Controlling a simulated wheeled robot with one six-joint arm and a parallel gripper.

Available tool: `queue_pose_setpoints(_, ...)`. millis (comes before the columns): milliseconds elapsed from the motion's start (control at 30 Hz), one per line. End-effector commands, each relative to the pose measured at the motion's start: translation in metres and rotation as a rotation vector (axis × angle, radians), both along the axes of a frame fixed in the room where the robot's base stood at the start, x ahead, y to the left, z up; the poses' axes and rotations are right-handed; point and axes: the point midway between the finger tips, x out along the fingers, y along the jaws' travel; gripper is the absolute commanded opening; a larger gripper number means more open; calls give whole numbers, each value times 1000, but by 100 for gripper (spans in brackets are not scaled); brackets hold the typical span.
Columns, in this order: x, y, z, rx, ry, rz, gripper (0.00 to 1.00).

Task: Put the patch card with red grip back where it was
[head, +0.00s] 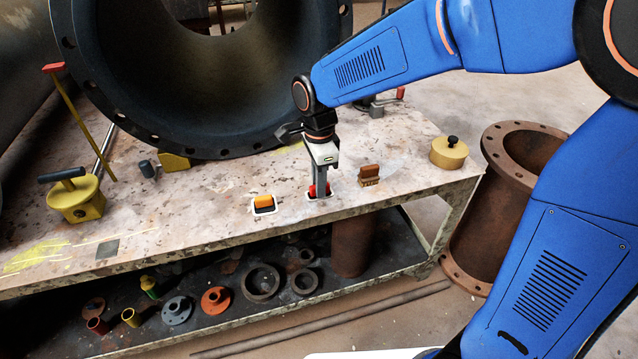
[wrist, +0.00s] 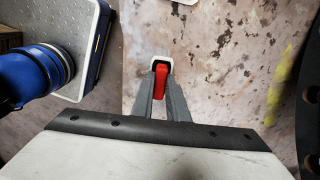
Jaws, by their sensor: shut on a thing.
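The patch card's red grip (wrist: 160,84) is between the two grey fingertips of my gripper (wrist: 161,90) in the wrist view. In the head view my gripper (head: 319,190) points straight down at the workbench, shut on the red grip (head: 312,191). The card's body below the grip is hidden. A small white-rimmed holder (head: 318,198) lies under the fingertips; its white edge also shows around the grip's end in the wrist view (wrist: 162,60). I cannot tell how deep the card sits in it.
A white-rimmed holder with an orange grip (head: 263,203) stands left of my gripper. A wooden-handled brush (head: 369,175) stands right, and a brass cylinder (head: 449,152) farther right. A large flanged pipe (head: 200,80) fills the bench's back. The bench (head: 190,210) is clear in front.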

Motion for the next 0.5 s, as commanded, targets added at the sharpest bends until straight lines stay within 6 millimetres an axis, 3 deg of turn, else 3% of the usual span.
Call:
queue_pose_setpoints(167, 0, 0, -2, 0, 1, 0, 0)
queue_pose_setpoints(200, 0, 0, -3, 0, 1, 0, 18)
queue_pose_setpoints(267, 0, 0, -2, 0, 1, 0, 32)
queue_pose_setpoints(500, 0, 0, -2, 0, 0, 0, 32)
